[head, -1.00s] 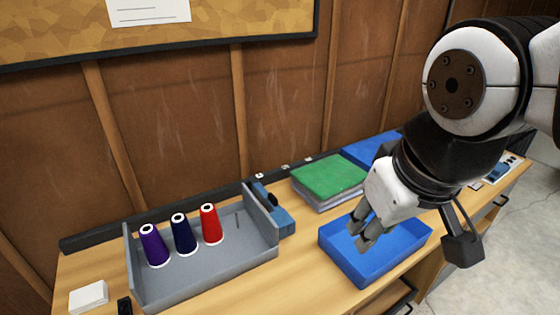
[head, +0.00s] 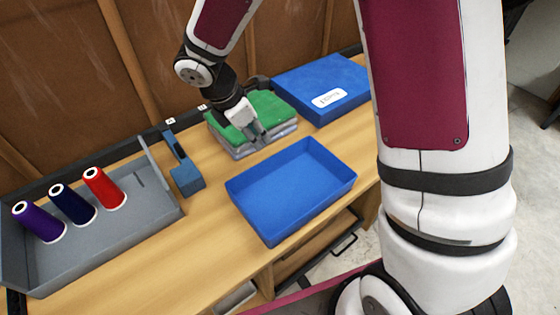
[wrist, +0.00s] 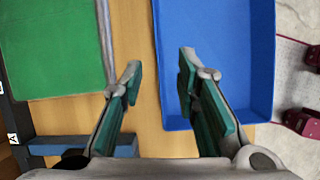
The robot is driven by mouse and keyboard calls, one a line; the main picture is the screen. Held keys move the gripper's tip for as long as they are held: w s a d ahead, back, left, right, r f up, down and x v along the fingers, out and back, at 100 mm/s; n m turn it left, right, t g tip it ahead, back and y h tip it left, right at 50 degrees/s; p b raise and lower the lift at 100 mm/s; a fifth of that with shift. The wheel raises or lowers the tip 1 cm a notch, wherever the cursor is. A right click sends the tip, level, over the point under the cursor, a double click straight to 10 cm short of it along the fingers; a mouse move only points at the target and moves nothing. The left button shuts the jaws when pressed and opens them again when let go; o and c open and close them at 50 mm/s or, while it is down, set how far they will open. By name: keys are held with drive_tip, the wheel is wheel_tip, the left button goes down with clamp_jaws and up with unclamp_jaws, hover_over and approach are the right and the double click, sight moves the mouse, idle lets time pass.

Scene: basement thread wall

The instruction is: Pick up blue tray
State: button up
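The blue tray (head: 292,192) is an open, empty, shallow rectangular box on the wooden desk in the head view. It fills the upper right of the wrist view (wrist: 230,60). My gripper (head: 260,138) is at the tray's far side, by the green-topped stack. In the wrist view my gripper (wrist: 158,68) is open and empty between its fingers. The left finger shows over bare wood and the right finger over the tray's inside, with one tray wall between them in the picture. I cannot tell how high the fingertips are above the rim.
A green-topped stack (head: 268,108) lies behind the tray, with a labelled blue box (head: 318,82) to its right. At left, a grey tray (head: 95,228) holds purple, navy and red thread cones. A small blue tool (head: 187,178) lies between. Bare desk (head: 215,222) shows left of the tray.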

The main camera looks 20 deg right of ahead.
sight(269, 161)
drive_tip(key=shift+n, duration=0.6)
drive_tip(key=x, duration=0.3)
drive_tip(key=a+x, duration=0.1)
drive_tip(key=x, duration=0.2)
drive_tip(key=a+x, duration=0.1)
drive_tip(key=x, duration=0.3)
drive_tip(key=shift+w+d+f, duration=0.1)
drive_tip(key=shift+w+f, duration=0.15)
drive_tip(key=shift+f, duration=0.15)
drive_tip(key=shift+s+x, duration=0.15)
drive_tip(key=shift+x, duration=1.2)
drive_tip(key=shift+s+x, duration=0.15)
drive_tip(key=shift+x, duration=1.2)
clamp_jaws()
